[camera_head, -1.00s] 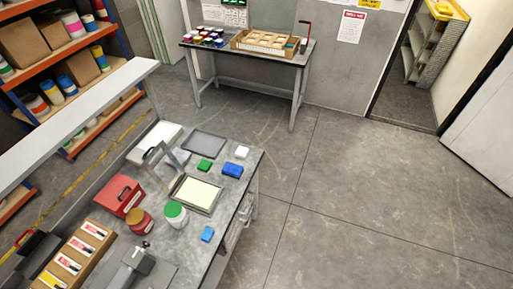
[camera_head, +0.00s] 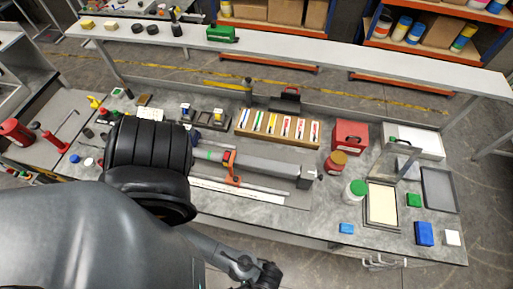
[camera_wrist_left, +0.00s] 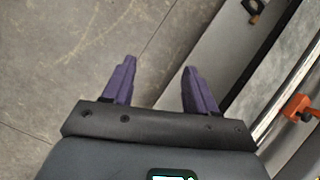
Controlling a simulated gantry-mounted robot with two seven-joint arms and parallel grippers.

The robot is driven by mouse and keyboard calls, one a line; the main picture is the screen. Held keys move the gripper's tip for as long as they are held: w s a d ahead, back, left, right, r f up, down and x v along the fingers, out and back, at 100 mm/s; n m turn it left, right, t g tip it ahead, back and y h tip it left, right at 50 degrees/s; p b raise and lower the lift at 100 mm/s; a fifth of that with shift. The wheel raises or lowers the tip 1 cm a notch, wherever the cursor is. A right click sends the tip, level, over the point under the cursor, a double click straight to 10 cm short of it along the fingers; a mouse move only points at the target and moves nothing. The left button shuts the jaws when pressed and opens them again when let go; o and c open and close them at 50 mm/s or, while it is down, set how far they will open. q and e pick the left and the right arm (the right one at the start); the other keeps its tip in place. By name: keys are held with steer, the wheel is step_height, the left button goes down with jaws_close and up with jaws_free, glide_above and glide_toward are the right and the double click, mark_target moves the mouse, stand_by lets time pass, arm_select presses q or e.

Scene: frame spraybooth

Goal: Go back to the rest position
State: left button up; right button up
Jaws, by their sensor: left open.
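My left gripper (camera_wrist_left: 158,66) shows in the left wrist view with its two purple fingers apart and nothing between them. It is over bare concrete floor, beside the front edge of the workbench (camera_head: 330,228). In the head view my dark arm fills the lower left, and its far end at the bottom centre is in front of the bench edge. The fingers cannot be made out there. My right gripper is not in view.
An orange clamp (camera_head: 232,180) lies on the bench near my arm. Floor is clear at the lower right.

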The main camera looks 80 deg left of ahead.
arm_select(q)
steer(key=w+a+r+m+t, duration=0.1)
steer(key=w+a+r+t, duration=0.3)
steer(key=w+a+r, duration=0.2)
steer(key=w+a+r+m+t+h, duration=0.1)
steer(key=w+a+r+t, duration=0.3)
steer(key=w+a+r, duration=0.3)
steer(key=w+r, duration=0.4)
steer(key=r, duration=0.2)
steer(key=shift+m+t, duration=0.4)
steer(key=shift+r, duration=0.1)
